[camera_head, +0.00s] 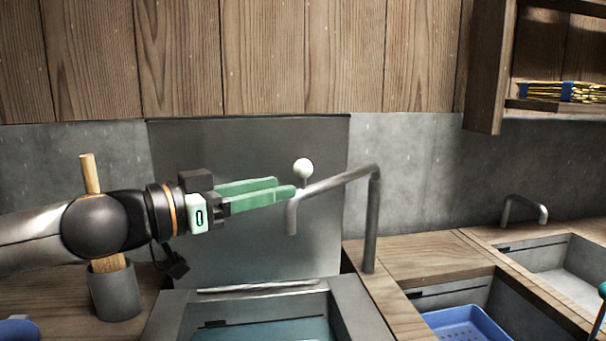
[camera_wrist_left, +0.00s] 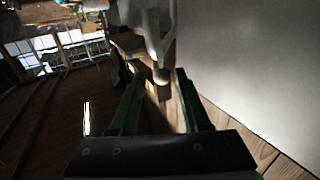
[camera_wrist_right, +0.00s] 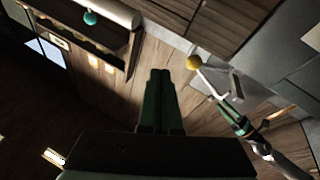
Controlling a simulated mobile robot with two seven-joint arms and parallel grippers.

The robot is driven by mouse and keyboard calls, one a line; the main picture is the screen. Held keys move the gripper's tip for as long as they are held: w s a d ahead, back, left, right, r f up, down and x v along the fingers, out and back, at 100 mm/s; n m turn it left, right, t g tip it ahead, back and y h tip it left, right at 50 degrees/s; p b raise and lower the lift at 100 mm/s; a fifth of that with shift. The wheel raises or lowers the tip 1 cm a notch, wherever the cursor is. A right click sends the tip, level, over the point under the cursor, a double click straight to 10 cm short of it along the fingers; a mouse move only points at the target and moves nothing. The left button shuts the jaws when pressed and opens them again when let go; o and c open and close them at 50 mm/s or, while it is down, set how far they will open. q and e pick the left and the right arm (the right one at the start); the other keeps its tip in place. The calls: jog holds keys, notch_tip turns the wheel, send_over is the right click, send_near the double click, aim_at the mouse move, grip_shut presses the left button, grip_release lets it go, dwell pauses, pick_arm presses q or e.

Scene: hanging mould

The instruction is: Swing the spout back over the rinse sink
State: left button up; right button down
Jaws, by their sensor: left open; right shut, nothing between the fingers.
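The grey spout (camera_head: 338,182) runs left from its upright post (camera_head: 371,225), and its down-turned end hangs toward the left sink (camera_head: 172,318), which holds bluish water. A pale ball knob (camera_head: 303,168) stands on top near that end. My left gripper (camera_head: 286,187) is open, with green fingertips close beside the knob's stem. In the left wrist view the knob (camera_wrist_left: 161,76) appears between the tips of my left gripper (camera_wrist_left: 157,73); I cannot tell whether they touch. In the right wrist view my right gripper (camera_wrist_right: 160,74) is shut and empty, apart from the yellow-looking knob (camera_wrist_right: 193,62).
A middle sink holds a blue basket (camera_head: 465,325). A further sink (camera_head: 570,270) with a small tap (camera_head: 525,207) lies at the right. A grey pot (camera_head: 114,292) with a wooden handle stands at the left. A wooden shelf (camera_head: 487,70) hangs at upper right.

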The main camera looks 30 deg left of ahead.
aim_at(303, 178)
notch_tip(303, 178, down, 11)
jog(key=m+g+h+p, duration=0.2)
jog(key=g+h, duration=0.1)
jog(key=g, duration=0.1)
pick_arm(q)
jog(key=p+x, duration=0.1)
jog(key=p, duration=0.2)
jog(key=p+x, duration=0.2)
jog(key=p, duration=0.1)
jog(key=shift+w+r, duration=0.15)
jog(key=shift+r, duration=0.2)
jog(key=shift+w+d+p, duration=0.15)
jog(key=shift+w+p, duration=0.1)
jog(key=shift+p, duration=0.8)
jog(key=shift+w+p, duration=0.5)
jog(key=shift+p, duration=0.55)
jog(key=shift+w+d+p, duration=0.3)
jog(key=shift+w+p, duration=0.1)
jog(key=shift+p, duration=0.25)
jog(key=shift+w+d+f+p, duration=0.25)
jog(key=shift+f+p, duration=0.05)
jog(key=shift+f, duration=0.05)
pick_arm(e)
jog(key=s+f+m+g+h, duration=0.1)
jog(key=s+f+m+g, duration=0.1)
jog(key=s+f+g, duration=0.5)
jog(key=shift+d+f, duration=0.2)
jog(key=shift+d, duration=0.15)
jog(key=shift+s, duration=0.1)
